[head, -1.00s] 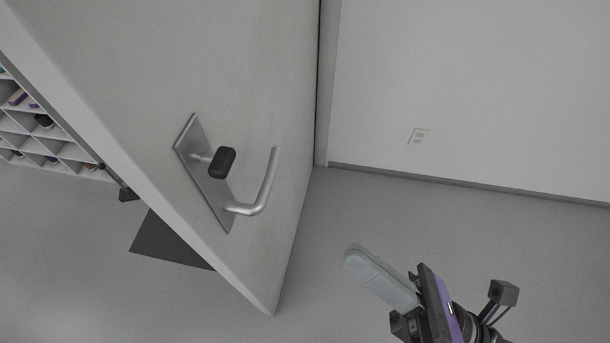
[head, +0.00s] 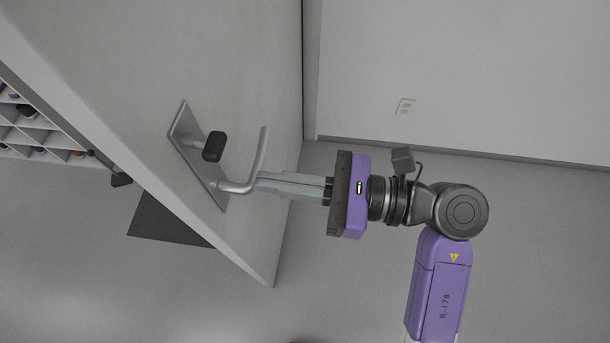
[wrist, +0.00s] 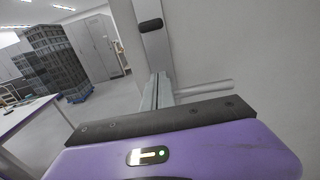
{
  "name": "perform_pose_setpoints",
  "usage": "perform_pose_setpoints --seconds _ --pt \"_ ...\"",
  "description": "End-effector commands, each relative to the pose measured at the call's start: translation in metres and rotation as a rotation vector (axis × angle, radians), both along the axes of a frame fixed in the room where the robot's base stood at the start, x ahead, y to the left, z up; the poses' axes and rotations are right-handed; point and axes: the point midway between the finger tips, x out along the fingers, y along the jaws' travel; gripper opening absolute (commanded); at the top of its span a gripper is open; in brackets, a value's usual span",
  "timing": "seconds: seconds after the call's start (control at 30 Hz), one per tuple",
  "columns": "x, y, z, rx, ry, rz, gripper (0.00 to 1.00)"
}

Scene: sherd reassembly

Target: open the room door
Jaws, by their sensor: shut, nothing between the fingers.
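The room door (head: 255,90) is light grey and stands ajar, its free edge toward me at the lower left. A metal plate on it carries a dark thumb-turn (head: 214,146) and a silver lever handle (head: 262,160). My gripper (head: 262,181) is shut and empty, its fingertips right beside the handle's bend in the head view. In the wrist view, the shut fingers (wrist: 157,92) reach toward the door by the handle bar (wrist: 205,89). I cannot tell whether they touch it.
A shelf with cubbyholes (head: 40,135) and a dark mat (head: 165,222) show past the door's edge. The wrist view shows stacked dark crates (wrist: 50,60) and a table (wrist: 25,118). The floor at the right is clear.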

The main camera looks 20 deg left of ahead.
Motion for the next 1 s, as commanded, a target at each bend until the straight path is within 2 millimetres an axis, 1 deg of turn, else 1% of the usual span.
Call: perform_pose_setpoints --seconds 0.03,0.2,0.3,0.4,0.57,0.87,0.93,1.0 --pt "-0.003 0.011 0.002 -0.001 0.001 0.004 0.00" --pt "-0.009 0.040 0.002 -0.001 0.002 0.004 0.00" --pt "-0.011 0.053 0.002 0.001 0.001 0.003 0.00" --pt "-0.012 0.062 0.001 0.000 0.001 0.001 0.00" --pt "-0.013 0.068 0.000 0.000 0.001 -0.001 0.00" --pt "-0.013 0.068 0.000 0.001 0.001 -0.001 0.00" --pt "-0.014 0.071 -0.001 0.001 0.001 0.000 0.00" --pt "-0.015 0.080 -0.001 0.002 0.001 0.002 0.00"
